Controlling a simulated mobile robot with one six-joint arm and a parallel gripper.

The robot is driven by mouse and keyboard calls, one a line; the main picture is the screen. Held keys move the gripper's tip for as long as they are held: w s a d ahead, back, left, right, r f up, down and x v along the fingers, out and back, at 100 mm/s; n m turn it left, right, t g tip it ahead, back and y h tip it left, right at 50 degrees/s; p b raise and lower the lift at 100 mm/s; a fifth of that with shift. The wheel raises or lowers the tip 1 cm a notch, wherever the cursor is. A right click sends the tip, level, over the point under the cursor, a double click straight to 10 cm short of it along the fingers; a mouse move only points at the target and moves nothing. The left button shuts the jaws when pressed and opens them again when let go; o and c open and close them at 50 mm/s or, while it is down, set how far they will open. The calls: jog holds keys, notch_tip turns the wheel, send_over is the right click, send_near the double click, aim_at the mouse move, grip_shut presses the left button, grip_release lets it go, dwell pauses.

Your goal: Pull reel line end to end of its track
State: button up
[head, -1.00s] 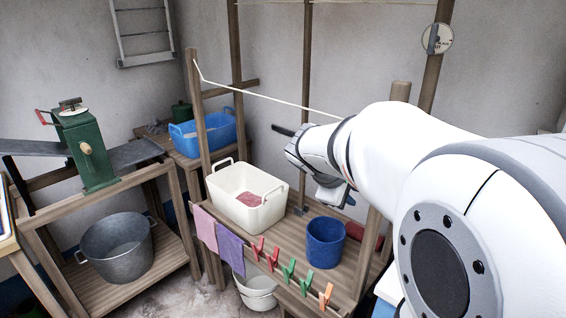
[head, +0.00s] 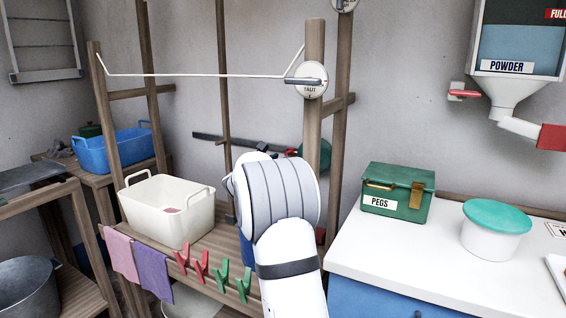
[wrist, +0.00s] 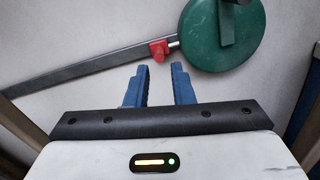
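A green round reel (wrist: 226,33) is on the wall in the wrist view, at the right end of a long dark track (wrist: 80,70). A red piece (wrist: 159,48) sits on the track close beside the reel; it looks like the line end. In the head view the track (head: 212,138) runs along the back wall, and the reel (head: 322,150) is partly hidden behind a post and my arm. My gripper (wrist: 160,67) has its two blue fingers apart and empty, with the red piece beyond their tips. The head view hides the gripper behind my arm.
A white cord (head: 200,75) spans two wooden posts, with a TAUT dial (head: 311,80) on the right one. A white tub (head: 165,210) stands on the bench behind several pegs and cloths. A green PEGS box (head: 397,192) and a lidded tub (head: 492,230) occupy the counter at right.

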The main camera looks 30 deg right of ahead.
aim_at(287, 155)
jog(key=shift+x, duration=2.75)
jog(key=shift+c, duration=0.5)
jog(key=shift+f, duration=0.1)
grip_shut()
jog(key=shift+d, duration=0.1)
